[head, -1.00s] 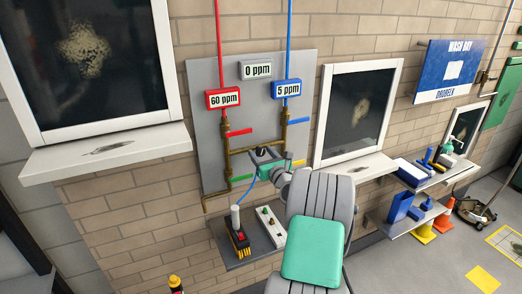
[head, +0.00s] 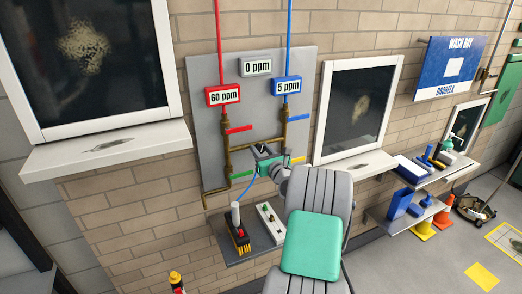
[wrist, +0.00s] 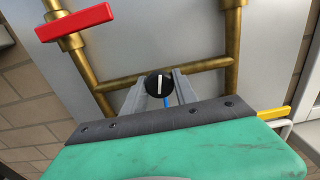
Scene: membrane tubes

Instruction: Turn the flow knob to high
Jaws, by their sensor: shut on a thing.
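The flow knob (wrist: 158,84) is a round black knob with a white pointer line, in the middle of the wrist view in front of a brass cross pipe. Its line stands nearly upright there. My gripper (wrist: 159,80) has one grey finger on each side of the knob and is shut on it. In the head view my gripper (head: 264,150) is at the lower middle of the grey wall panel (head: 205,140), and the knob is largely hidden behind it. No high or low marks can be read.
Displays read 60 ppm (head: 223,95), 5 ppm (head: 286,86) and 0 ppm (head: 256,65). A red valve handle (wrist: 75,22) and a yellow handle (wrist: 273,113) sit near the gripper. A small shelf (head: 240,260) below holds a white block with knobs (head: 270,222) and a black and yellow device (head: 238,237).

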